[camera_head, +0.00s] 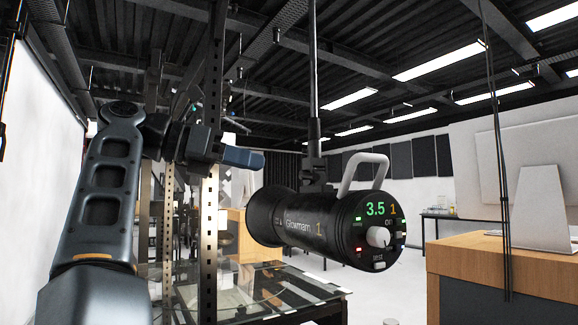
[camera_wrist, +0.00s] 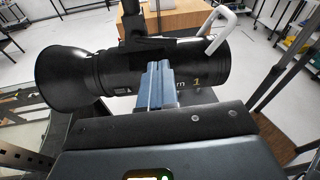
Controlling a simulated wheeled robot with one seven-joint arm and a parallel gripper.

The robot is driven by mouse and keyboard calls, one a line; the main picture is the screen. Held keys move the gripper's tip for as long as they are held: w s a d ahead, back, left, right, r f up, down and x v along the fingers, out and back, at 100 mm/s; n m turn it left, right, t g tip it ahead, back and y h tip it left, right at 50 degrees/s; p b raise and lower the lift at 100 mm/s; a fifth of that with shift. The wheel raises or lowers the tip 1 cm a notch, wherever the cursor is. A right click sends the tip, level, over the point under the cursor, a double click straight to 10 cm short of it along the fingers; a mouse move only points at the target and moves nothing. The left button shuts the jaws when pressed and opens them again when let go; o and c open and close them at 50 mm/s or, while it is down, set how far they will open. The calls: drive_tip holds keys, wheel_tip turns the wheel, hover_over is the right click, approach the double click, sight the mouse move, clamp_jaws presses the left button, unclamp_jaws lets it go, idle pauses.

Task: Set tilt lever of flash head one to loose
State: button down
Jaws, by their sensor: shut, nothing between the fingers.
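Flash head one (camera_head: 320,228) is a black cylinder marked "1", hanging from a pole, with a lit rear panel (camera_head: 378,232) showing 3.5 and a pale U-shaped handle (camera_head: 362,172). It also fills the upper wrist view (camera_wrist: 95,75), flared end left. A dark bracket (camera_head: 316,165) joins it to the pole; in the wrist view the bracket (camera_wrist: 140,42) is partly visible. I cannot clearly make out the tilt lever or its setting. My gripper (camera_head: 258,160) is shut and empty, left of the bracket and above the flash body. In the wrist view its fingertips (camera_wrist: 157,66) overlap the body; contact is unclear.
A perforated metal upright (camera_head: 209,245) stands close behind my arm. A glass-topped table (camera_head: 290,290) lies below the flash head. A wooden desk (camera_head: 500,245) is at right, with hanging cables (camera_head: 500,150) before it. Open floor shows between.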

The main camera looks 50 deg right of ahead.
sight(308, 175)
drive_tip(key=a+r+t+y, duration=0.2)
drive_tip(key=a+r+y, duration=0.1)
drive_tip(key=r, duration=0.3)
drive_tip(key=x, duration=1.3)
drive_tip(key=shift+s+f, duration=0.15)
drive_tip(key=shift+f, duration=0.15)
drive_tip(key=shift+d+m, duration=0.1)
drive_tip(key=shift+m, duration=0.2)
